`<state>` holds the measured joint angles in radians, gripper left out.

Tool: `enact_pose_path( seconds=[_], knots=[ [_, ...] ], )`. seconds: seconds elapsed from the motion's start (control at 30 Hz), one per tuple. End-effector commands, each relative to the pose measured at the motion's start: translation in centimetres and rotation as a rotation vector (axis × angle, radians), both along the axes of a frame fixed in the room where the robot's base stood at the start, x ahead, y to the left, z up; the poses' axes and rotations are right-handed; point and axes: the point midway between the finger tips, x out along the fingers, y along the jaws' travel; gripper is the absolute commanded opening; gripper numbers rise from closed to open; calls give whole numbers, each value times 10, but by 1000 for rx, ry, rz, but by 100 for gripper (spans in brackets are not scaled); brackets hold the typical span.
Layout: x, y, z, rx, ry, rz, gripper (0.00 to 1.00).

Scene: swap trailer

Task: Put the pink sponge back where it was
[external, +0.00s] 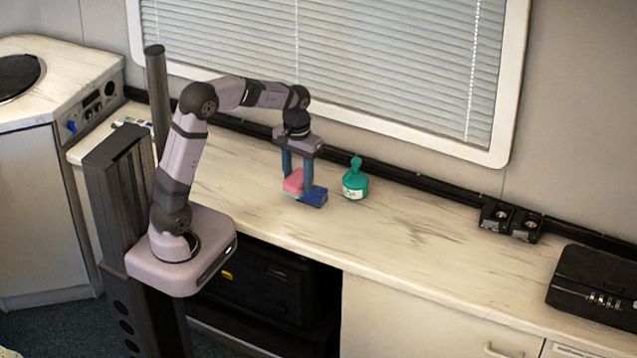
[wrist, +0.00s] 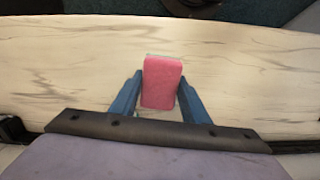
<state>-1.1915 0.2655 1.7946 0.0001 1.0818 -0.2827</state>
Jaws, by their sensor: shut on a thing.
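The pink sponge (external: 293,181) is between the blue fingers of my gripper (external: 299,187), over the counter in front of the window. In the wrist view the pink sponge (wrist: 162,82) lies between the two fingertips of my gripper (wrist: 160,95), with a finger against each long side. My gripper is shut on it. A thin pale edge shows around the sponge in the wrist view; I cannot tell what it is. I cannot tell whether the sponge touches the counter or is held just above it.
A teal bottle (external: 355,181) with a pale label stands just right of my gripper. Black sockets (external: 510,221) and a black case (external: 597,285) are farther right. The window blind (external: 370,60) is behind.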

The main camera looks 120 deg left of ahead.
Motion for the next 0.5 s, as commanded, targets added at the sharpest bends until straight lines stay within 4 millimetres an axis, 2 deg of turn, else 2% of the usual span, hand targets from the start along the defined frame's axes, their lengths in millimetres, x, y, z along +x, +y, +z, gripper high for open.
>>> enact_pose_path(
  seconds=[0.13,0.37,0.5],
  knots=[
    [-4,-11,0,2,0,67,21],
    [-4,-11,-3,1,0,99,21],
    [-4,-11,-17,-2,1,98,21]
  ],
)
